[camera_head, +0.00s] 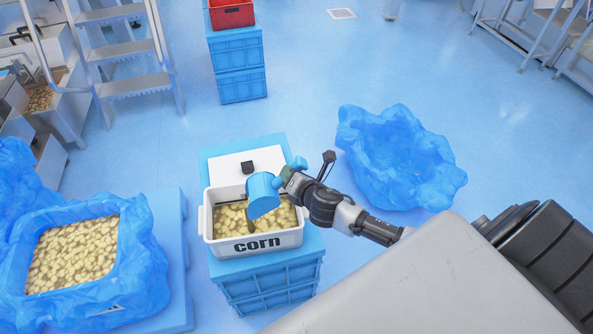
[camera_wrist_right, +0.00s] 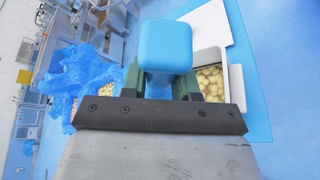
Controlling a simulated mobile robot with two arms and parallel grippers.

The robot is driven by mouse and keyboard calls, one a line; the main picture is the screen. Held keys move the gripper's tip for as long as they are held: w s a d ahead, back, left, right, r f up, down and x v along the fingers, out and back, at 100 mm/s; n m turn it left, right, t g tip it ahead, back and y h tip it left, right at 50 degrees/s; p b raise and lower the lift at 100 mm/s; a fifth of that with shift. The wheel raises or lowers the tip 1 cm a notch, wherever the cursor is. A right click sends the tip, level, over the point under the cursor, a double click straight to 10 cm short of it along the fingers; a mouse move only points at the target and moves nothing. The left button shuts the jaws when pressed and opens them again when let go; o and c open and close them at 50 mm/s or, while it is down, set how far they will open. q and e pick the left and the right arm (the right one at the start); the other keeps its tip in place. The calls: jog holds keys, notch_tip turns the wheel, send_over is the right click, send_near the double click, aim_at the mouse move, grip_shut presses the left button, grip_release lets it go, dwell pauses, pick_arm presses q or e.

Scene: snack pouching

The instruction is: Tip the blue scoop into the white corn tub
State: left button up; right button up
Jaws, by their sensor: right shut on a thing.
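The blue scoop (camera_head: 262,194) is over the white corn tub (camera_head: 254,241), tilted with its open side toward the tub's contents. My right gripper (camera_head: 291,174) is shut on the scoop's handle at the tub's right back side. In the right wrist view the scoop's blue handle (camera_wrist_right: 166,45) stands between the fingers of my right gripper (camera_wrist_right: 161,84). The tub holds pale yellowish pieces and stands on blue crates. Whether anything is left in the scoop is hidden. My left gripper is not in view.
A white lid (camera_head: 248,166) with a black handle lies behind the tub. A blue-lined bin (camera_head: 141,262) full of yellowish pieces stands at the left. An empty-looking blue liner (camera_head: 398,160) stands at the right. Stacked blue crates (camera_head: 240,70) stand farther back. Open floor lies between them.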

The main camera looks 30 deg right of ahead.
jog(key=shift+w+a+r+n+g+h+p, duration=0.15)
jog(key=shift+w+a+r+n+h+p, duration=0.15)
jog(key=shift+a+r+p, duration=0.6)
jog(key=shift+w+a+r+n+g+h+p, duration=0.25)
jog(key=shift+a+n+p, duration=0.2)
jog(key=shift+p, duration=0.95)
jog(key=shift+w+a+r+n+p, duration=0.15)
jog(key=shift+a+r+p, duration=0.05)
jog(key=shift+a+p, duration=0.2)
jog(key=shift+w+a+r+n+p, duration=0.15)
jog(key=shift+a+p, duration=0.15)
jog(key=shift+p, duration=0.15)
jog(key=shift+w+a+r+n+h+p, duration=0.2)
jog(key=shift+a+h+p, duration=0.05)
jog(key=shift+a+p, duration=0.3)
jog(key=shift+w+a+r+n+h+p, duration=0.15)
jog(key=shift+w+a+r+h+p, duration=0.05)
jog(key=shift+a+p, duration=0.25)
jog(key=shift+a+f+g, duration=0.1)
jog(key=shift+a+g, duration=0.2)
jog(key=shift+w+a+r+n+h, duration=0.2)
jog(key=shift+w+a+n+h, duration=0.15)
jog(key=shift+a, duration=0.25)
